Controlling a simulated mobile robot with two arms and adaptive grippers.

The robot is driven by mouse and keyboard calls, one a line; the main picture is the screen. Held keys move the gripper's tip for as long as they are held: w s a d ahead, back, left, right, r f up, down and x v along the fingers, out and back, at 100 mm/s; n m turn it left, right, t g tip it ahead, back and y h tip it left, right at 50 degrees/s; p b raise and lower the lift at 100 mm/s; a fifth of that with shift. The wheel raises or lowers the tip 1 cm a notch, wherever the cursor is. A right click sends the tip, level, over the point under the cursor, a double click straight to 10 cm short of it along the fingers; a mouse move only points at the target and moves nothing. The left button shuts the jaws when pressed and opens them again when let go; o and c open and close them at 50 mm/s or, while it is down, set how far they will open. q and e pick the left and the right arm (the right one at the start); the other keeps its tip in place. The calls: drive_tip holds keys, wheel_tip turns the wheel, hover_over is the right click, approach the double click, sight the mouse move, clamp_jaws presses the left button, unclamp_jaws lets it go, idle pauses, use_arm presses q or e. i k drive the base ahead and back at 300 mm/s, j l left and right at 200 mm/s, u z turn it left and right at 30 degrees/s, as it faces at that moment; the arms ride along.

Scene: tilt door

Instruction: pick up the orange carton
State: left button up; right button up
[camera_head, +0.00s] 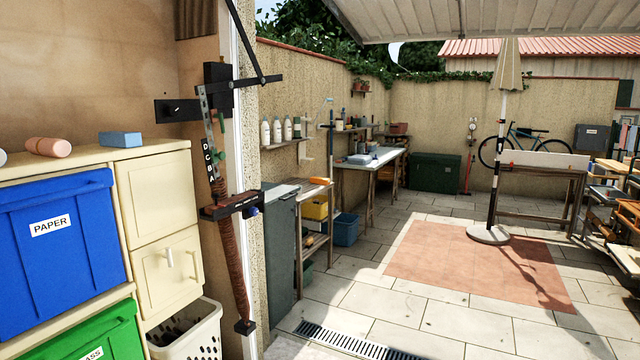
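I cannot pick out an orange carton with certainty in the head view. A yellow box (316,207) sits on the upper shelf of a small rack beyond the doorway, with a small orange item (319,181) on the rack's top; both are too small to tell more. Neither of my grippers is in view.
At left, a cream cabinet (155,205) holds a blue PAPER bin (60,285) and a green bin (95,335). A black door mechanism with a brown spring (232,260) stands beside the doorway. Cluttered benches (627,258) line the right.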

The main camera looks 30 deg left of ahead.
sight(317, 180)
drive_tip(key=i+j+u, duration=0.2)
drive_tip(key=i, duration=0.9)
drive_tip(key=i+j+u, duration=0.2)
drive_tip(key=i, duration=0.85)
drive_tip(key=i+l+z, duration=0.15)
drive_tip(key=i, duration=1.7)
drive_tip(key=i+j+u, duration=0.2)
drive_tip(key=i+u, duration=0.15)
drive_tip(key=i, duration=0.3)
drive_tip(key=i+u, duration=0.4)
drive_tip(key=i, duration=0.25)
drive_tip(key=i+l+u, duration=0.35)
drive_tip(key=i, duration=0.3)
drive_tip(key=j, duration=0.1)
